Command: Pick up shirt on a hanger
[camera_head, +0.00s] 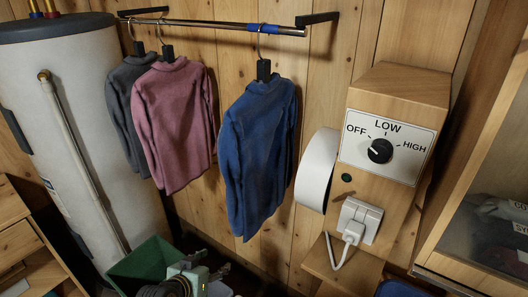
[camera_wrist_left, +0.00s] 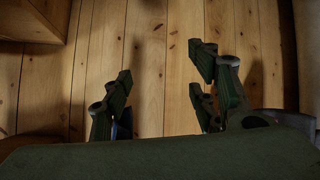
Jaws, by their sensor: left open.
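Three shirts on hangers hang from a metal rail (camera_head: 215,24) on the wall in the head view. A blue shirt (camera_head: 258,150) hangs at the right, a pink shirt (camera_head: 175,125) at the left, and a grey shirt (camera_head: 122,100) partly behind the pink one. Each hanger has a dark block at the collar. My left gripper (camera_head: 208,258) is low in the head view, below the shirts and apart from them. Its fingers are open and empty, and they also show in the left wrist view (camera_wrist_left: 160,95) against bare planks. My right gripper is out of view.
A white tank (camera_head: 60,130) with a pipe stands at the left. A green bin (camera_head: 140,265) is beside my left gripper. A wooden box with a dial (camera_head: 381,150) and plugs (camera_head: 355,225) is on the right, near a glass-fronted cabinet (camera_head: 490,215). The rail has a blue band.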

